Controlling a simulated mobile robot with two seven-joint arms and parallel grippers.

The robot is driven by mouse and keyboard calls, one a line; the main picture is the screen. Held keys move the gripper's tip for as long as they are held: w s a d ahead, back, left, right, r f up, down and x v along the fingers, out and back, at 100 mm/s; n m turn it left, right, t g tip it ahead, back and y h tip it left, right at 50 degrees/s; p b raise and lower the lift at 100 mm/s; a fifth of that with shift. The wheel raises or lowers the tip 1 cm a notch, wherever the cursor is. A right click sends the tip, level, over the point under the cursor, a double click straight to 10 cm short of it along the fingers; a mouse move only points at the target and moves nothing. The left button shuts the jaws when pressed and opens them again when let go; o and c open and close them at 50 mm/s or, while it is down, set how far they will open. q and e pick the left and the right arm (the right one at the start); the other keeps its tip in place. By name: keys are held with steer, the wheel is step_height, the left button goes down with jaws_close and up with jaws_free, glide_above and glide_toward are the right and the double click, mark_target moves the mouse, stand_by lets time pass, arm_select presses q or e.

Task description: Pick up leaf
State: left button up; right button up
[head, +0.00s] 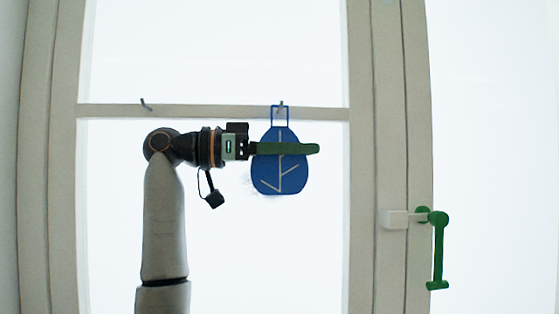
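The leaf (267,178) is a flat blue piece with pale vein-like cut-outs and a square loop at its top. It hangs upright by the loop from a hook (281,104) on the window's crossbar. My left gripper (314,148) comes in from the left, with a green finger lying level across the front of the leaf's upper half. Its tip reaches past the leaf's right edge. I see the gripper from the side, so any second finger is hidden and I cannot tell if it grips the leaf. My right gripper is not in view.
An empty hook (146,104) sits on the crossbar (210,112) to the left. The pale window frame (375,160) stands around the bright glass. A green window handle (438,250) sticks out at the right, beside a white latch piece (397,219).

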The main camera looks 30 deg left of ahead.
arm_select(q)
jaws_close()
steer(key=shift+r, duration=0.15)
stand_by(0.4)
steer(key=shift+r, duration=0.5)
steer(key=s+d+b, duration=0.5)
steer(key=s+d, duration=0.6)
steer(key=s, duration=0.3)
steer(key=shift+s, duration=0.25)
